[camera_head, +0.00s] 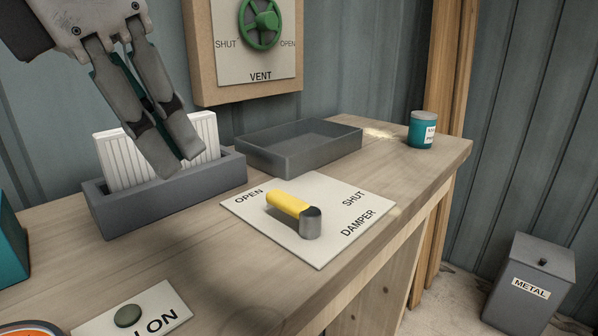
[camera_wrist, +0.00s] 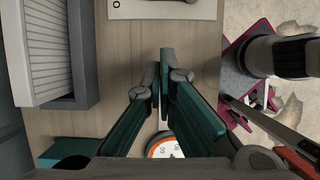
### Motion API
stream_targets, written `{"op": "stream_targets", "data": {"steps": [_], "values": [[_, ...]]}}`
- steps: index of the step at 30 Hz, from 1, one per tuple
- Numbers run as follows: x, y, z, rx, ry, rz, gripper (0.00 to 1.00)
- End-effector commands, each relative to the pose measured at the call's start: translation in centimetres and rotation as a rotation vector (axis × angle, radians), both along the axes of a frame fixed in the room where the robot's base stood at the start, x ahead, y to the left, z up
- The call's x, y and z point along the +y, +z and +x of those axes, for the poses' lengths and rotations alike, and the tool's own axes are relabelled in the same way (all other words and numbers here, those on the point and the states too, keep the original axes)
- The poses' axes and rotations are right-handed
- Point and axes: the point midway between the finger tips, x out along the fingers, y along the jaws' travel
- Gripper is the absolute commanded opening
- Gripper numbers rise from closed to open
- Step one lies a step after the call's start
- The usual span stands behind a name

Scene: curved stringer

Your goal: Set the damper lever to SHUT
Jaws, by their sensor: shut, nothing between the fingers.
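The damper lever has a yellow handle (camera_head: 289,205) on a grey hub (camera_head: 311,223). It is mounted on a pale damper plate (camera_head: 315,250) marked OPEN at left and SHUT at right. The handle points from the hub back and left, towards the OPEN label. My gripper (camera_head: 178,162) is shut and empty, pointing down, to the left of the lever and apart from it. In the head view it overlaps the white slatted panels (camera_head: 112,160). My gripper also shows in the wrist view (camera_wrist: 162,72), where the lever is not seen.
A grey holder (camera_head: 120,215) holds the panels. An empty grey tray (camera_head: 320,162) stands behind the plate, with a teal jar (camera_head: 422,130) at the bench's right end. A green VENT wheel (camera_head: 261,25) is on the wall. The bench front (camera_head: 250,280) is partly clear.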

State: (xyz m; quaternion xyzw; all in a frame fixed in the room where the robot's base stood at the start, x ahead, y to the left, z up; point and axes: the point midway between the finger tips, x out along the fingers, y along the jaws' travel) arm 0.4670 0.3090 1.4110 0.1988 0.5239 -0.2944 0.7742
Motion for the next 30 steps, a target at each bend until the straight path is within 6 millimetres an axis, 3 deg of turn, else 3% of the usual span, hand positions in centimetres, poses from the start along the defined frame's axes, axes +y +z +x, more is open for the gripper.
{"op": "stream_targets", "data": {"steps": [5,18,30], "values": [[-0.5,-1.5,0.5,0.000,-0.001,0.000,0.00],[-2.5,-9.3,2.7,0.001,-0.002,-0.001,0.00],[-5.1,-9.2,5.6,0.000,-0.002,0.001,0.00]]}}
